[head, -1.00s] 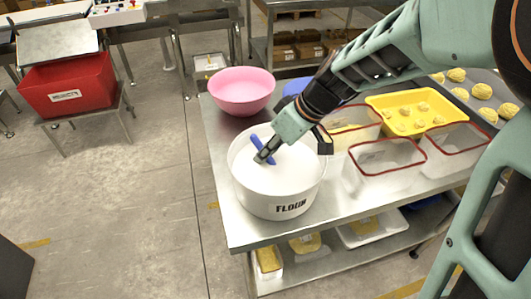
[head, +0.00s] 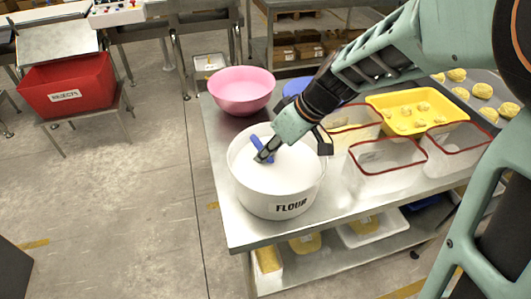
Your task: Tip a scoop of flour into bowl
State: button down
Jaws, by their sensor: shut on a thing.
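A white round tub marked FLOUR (head: 262,199) stands near the front left of the steel table, filled with white flour (head: 295,175). My gripper (head: 264,155) reaches over the tub from the right and is shut on the blue handle of a scoop (head: 260,146). The lower end of the scoop cannot be made out against the white flour. A pink bowl (head: 242,97) stands behind the tub at the table's back left corner. The bowl looks empty, with only its pink inside showing.
Clear bins with red rims (head: 388,154) and a yellow tray with dough pieces (head: 425,118) stand right of the tub. A blue round thing (head: 296,87) is partly hidden behind my arm. A red rejects bin (head: 70,88) stands far left.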

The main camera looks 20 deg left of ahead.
jog(key=shift+r, duration=0.1)
notch_tip(320, 180, up, 12)
jog(key=p, duration=0.7)
dwell(0.6)
dwell(0.7)
